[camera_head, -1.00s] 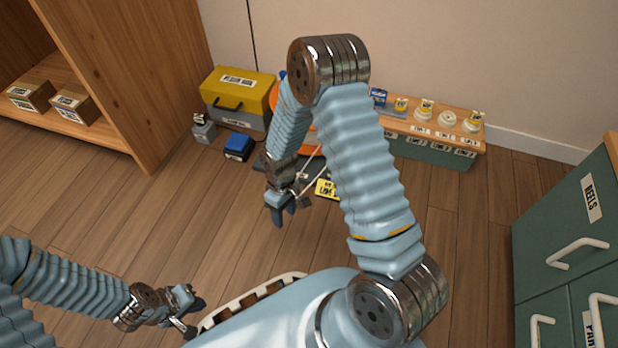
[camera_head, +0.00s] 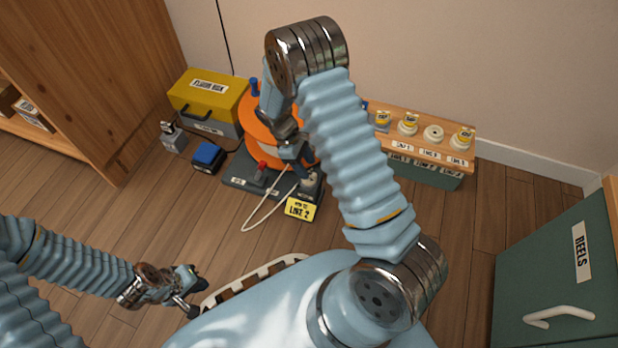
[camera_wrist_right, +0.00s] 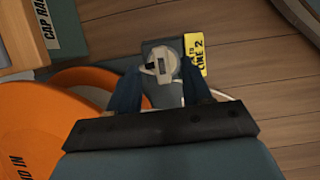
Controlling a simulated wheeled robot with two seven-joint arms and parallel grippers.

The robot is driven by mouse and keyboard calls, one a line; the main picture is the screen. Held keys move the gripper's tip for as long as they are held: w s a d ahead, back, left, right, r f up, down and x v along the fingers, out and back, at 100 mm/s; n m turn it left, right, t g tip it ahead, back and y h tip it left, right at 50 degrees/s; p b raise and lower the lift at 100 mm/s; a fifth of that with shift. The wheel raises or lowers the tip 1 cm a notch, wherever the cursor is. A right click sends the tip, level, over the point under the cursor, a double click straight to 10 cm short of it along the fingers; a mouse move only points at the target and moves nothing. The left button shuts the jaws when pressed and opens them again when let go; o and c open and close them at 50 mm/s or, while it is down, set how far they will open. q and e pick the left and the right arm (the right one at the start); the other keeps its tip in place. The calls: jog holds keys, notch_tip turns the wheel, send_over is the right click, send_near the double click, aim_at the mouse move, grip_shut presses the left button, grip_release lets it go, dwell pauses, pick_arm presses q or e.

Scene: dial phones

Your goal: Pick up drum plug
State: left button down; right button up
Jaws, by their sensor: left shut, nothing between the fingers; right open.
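The drum plug (camera_head: 309,181) is a small pale plug on a dark box (camera_head: 305,195) with a yellow "LINE 2" tag, beside the orange drum (camera_head: 258,120). A white cable loops onto the floor near it. In the right wrist view the plug (camera_wrist_right: 160,64) shows between and just beyond the fingertips. My right gripper (camera_head: 304,170) is open, right above the plug; it also shows in the right wrist view (camera_wrist_right: 160,76). Contact with the plug cannot be told. My left gripper (camera_head: 199,298) is shut and empty, low at the left, far from the plug.
A wooden bench (camera_head: 425,140) with several white plugs stands at the right of the drum. A yellow box (camera_head: 208,95), a blue box (camera_head: 208,157) and a grey block (camera_head: 173,138) sit at the left. A green cabinet (camera_head: 555,270) stands at right.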

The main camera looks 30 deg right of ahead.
jog(key=b+x, duration=0.1)
jog(key=x, duration=0.3)
jog(key=shift+a+f, duration=0.1)
jog(key=shift+f, duration=0.15)
jog(key=c, duration=0.8)
jog(key=shift+r, duration=0.15)
